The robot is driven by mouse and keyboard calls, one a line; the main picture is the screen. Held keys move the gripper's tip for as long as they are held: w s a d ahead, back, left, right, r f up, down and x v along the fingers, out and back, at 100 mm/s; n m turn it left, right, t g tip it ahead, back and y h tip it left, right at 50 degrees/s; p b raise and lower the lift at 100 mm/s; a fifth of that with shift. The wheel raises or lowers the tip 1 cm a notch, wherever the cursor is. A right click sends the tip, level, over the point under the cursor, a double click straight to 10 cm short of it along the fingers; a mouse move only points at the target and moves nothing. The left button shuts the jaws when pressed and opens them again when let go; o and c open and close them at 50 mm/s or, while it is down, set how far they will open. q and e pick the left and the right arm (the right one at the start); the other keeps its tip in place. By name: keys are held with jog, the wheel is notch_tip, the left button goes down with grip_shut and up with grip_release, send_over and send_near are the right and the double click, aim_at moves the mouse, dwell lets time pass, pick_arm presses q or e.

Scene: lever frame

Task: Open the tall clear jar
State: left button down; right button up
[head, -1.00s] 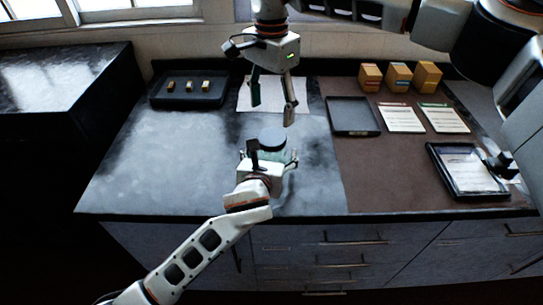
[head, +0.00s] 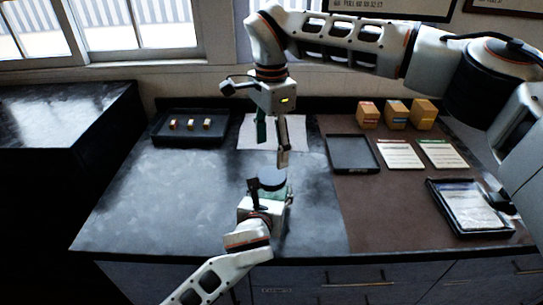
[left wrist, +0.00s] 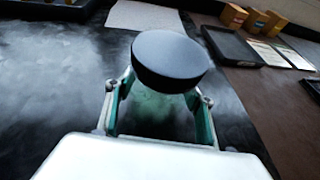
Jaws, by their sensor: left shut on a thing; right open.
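The tall clear jar with a round black lid (head: 272,179) stands on the grey part of the counter. In the left wrist view the lid (left wrist: 168,58) sits on the greenish clear jar body (left wrist: 158,115). My left gripper (head: 265,198) is shut around the jar body, with a finger on each side below the lid. My right gripper (head: 273,150) points down just above the lid. It is open and empty, and its fingertips appear apart from the lid. Much of the jar body is hidden behind my left gripper in the head view.
A dark tray with small blocks (head: 163,139) is at the back left. A white sheet (head: 302,137) lies behind the jar. On the brown right side are an empty dark tray (head: 353,153), boxes (head: 396,115), cards (head: 400,155) and a framed tray (head: 470,208). The grey surface left of the jar is clear.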

aim_at(271, 176)
jog(key=m, duration=0.5)
jog(key=shift+m, duration=0.4)
jog(key=m, duration=1)
jog(key=shift+m, duration=0.4)
jog(key=m, duration=0.3)
jog(key=shift+m, duration=0.3)
jog(key=m, duration=1)
jog(key=shift+m, duration=0.4)
jog(key=m, duration=0.5)
pick_arm(q)
jog(key=shift+f, duration=0.1)
pick_arm(e)
jog(key=m, duration=0.5)
jog(key=shift+f+m, duration=0.25)
jog(key=shift+m, duration=0.05)
jog(key=shift+f, duration=3.8)
